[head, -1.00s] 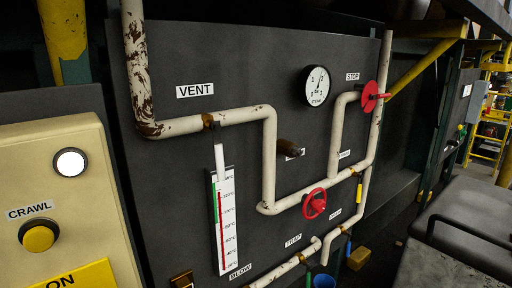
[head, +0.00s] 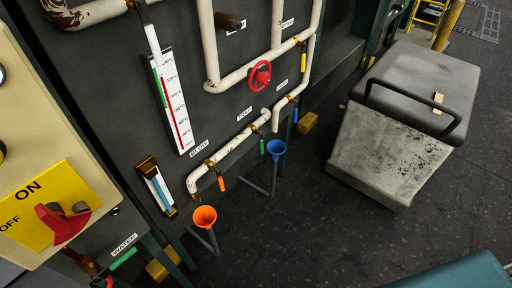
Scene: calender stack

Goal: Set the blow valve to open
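The BLOW label (head: 199,148) is on the dark panel in the head view. Just below it, a brass valve (head: 209,163) sits on a cream pipe (head: 235,144). Its orange lever (head: 221,184) hangs down, across the sloping pipe run. The pipe's end bends down above an orange funnel (head: 205,216). No flow shows at the outlet. Neither of my grippers is in view.
Nearby are a TRAP valve's green lever (head: 262,147), a blue funnel (head: 276,148), a blue lever (head: 295,115) and a red handwheel (head: 260,75). A yellow switch panel (head: 60,205) stands left. A grey cabinet (head: 385,150) stands right, with open floor (head: 330,230) in front.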

